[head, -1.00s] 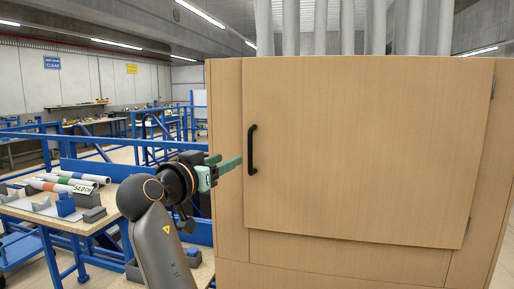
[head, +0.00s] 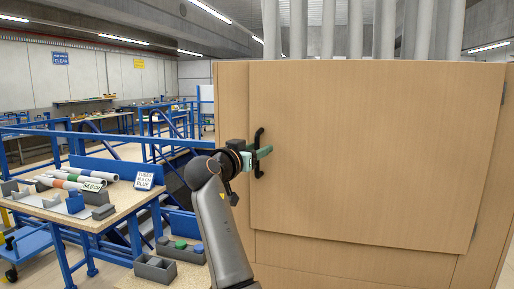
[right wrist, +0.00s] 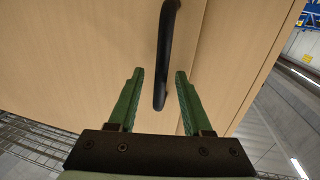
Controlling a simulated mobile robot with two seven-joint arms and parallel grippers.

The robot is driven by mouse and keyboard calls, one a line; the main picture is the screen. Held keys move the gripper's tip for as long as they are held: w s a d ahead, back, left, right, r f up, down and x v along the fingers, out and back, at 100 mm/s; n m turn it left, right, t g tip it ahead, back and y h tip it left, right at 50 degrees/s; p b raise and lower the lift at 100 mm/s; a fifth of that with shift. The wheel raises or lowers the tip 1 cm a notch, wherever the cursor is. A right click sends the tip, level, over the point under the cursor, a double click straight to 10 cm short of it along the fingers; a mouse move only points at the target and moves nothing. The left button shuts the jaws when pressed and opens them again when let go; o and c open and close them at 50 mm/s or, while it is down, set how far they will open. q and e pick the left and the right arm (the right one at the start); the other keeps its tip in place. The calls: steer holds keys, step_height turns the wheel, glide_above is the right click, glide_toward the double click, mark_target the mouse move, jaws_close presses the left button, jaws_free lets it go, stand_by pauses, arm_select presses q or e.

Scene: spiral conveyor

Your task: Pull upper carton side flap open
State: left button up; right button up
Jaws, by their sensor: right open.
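No carton or flap shows. I see a light wooden cabinet with a large flat door (head: 380,150) that looks closed. A black vertical bar handle (head: 259,150) sits near the door's left edge. My right gripper (head: 266,151) is at the handle and hides its middle in the head view. In the right wrist view the green fingers (right wrist: 159,74) are open, and the handle (right wrist: 166,50) lies between them in the picture. I cannot tell whether either finger touches it. My left gripper is not in view.
A grey bin (head: 155,268) sits low beside the cabinet. Grey pipes (head: 355,28) rise above the cabinet.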

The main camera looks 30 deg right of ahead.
steer(key=shift+c, duration=0.2)
jaws_close()
stand_by(1.3)
